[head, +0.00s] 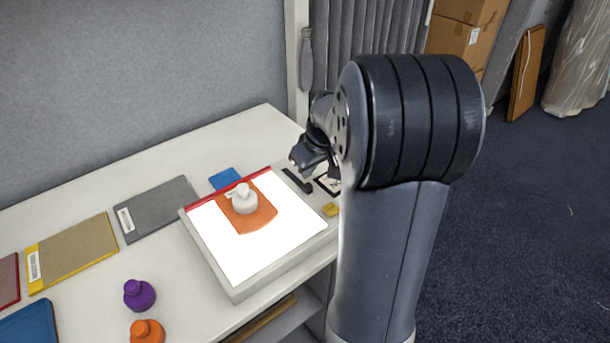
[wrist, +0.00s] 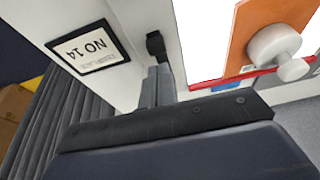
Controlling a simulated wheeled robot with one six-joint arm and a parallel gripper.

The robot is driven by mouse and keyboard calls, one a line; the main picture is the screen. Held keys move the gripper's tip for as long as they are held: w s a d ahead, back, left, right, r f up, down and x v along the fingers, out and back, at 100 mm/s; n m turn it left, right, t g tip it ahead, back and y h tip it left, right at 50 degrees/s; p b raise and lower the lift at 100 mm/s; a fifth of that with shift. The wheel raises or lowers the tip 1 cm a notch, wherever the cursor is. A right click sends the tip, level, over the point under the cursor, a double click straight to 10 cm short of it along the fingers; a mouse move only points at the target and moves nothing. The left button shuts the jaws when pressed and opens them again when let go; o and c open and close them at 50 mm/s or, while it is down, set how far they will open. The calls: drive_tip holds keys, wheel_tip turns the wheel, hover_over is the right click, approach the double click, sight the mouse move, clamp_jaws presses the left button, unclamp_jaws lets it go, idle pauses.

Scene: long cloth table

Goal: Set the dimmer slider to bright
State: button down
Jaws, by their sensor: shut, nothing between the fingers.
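The light box (head: 240,290) lies on the table with a bright white panel. A dark dimmer slot (head: 297,181) runs along the strip right of the panel. In the wrist view a black slider knob (wrist: 155,44) shows just beyond my fingertips. My gripper (head: 304,164) is over the far end of that strip, shut and empty. In the wrist view its fingers (wrist: 158,72) are together beside the knob; I cannot tell whether they touch it. The fingers and the gripper body hide part of the slot.
On the panel lie an orange sheet (head: 262,218) and a white knobbed piece (head: 244,201). A NO 14 label (wrist: 82,53) and a yellow piece (head: 331,209) are on the strip. A blue piece (head: 225,178), grey folder (head: 158,210) and purple piece (head: 139,295) are nearby.

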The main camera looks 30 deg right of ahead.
drive_tip(key=v, duration=0.7)
drive_tip(key=shift+w, duration=0.1)
drive_tip(key=x, duration=0.4)
drive_tip(key=shift+w+f, duration=0.1)
drive_tip(key=shift+f, duration=0.3)
drive_tip(key=w+f+p, duration=0.1)
drive_tip(key=w, duration=0.2)
drive_tip(key=w+a+f+p, duration=0.1)
drive_tip(key=w+f, duration=0.1)
drive_tip(key=w+f+p, duration=0.1)
drive_tip(key=w+f, duration=0.1)
drive_tip(key=w, duration=0.1)
drive_tip(key=shift+w+a, duration=0.3)
drive_tip(key=shift+a, duration=0.05)
drive_tip(key=shift+w+a+f, duration=0.15)
drive_tip(key=shift+w+f, duration=0.1)
drive_tip(key=shift+w, duration=0.5)
